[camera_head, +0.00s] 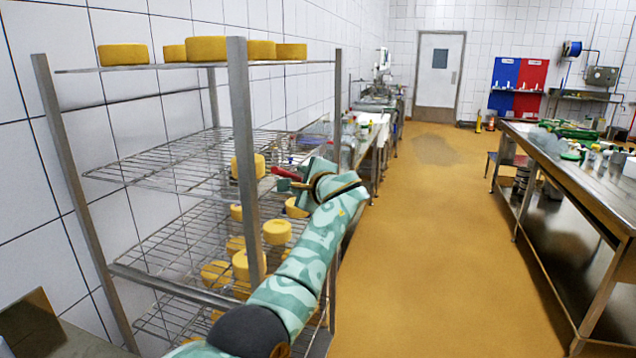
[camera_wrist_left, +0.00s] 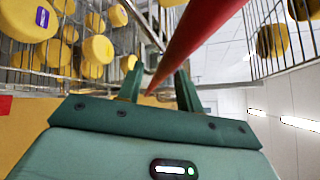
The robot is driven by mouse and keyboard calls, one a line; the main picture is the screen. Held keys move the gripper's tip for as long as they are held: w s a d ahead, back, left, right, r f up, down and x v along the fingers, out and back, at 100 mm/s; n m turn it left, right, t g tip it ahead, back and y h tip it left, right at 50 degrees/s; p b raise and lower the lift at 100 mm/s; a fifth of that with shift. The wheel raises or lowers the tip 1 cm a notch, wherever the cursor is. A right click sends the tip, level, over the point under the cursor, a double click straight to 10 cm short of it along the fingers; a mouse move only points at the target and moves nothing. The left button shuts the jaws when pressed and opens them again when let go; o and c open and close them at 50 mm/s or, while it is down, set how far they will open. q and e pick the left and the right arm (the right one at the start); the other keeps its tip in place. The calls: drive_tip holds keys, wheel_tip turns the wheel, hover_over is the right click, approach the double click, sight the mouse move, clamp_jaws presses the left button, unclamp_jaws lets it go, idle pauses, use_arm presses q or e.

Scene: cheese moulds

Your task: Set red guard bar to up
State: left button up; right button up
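The red guard bar (camera_head: 285,173) shows as a short red stretch at the front right side of the wire rack, at my left gripper (camera_head: 291,183). The rest of it is hidden by the gripper or too small to make out. In the left wrist view the bar (camera_wrist_left: 205,32) runs slantwise from the top right down towards the fingers. There my left gripper (camera_wrist_left: 158,85) has its two fingers apart, with the bar's thin far end showing between them. I cannot tell whether they touch it. My right gripper is in neither view.
The wire rack (camera_head: 243,150) holds several yellow cheeses (camera_head: 277,231) on its shelves, close beside my left arm. A steel table (camera_head: 585,185) with bottles and tools stands on the right. The floor (camera_head: 430,230) between is clear.

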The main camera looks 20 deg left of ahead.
use_arm(q)
drive_tip(key=p+v, duration=0.3)
drive_tip(key=v, duration=1.1)
drive_tip(key=shift+s, duration=0.1)
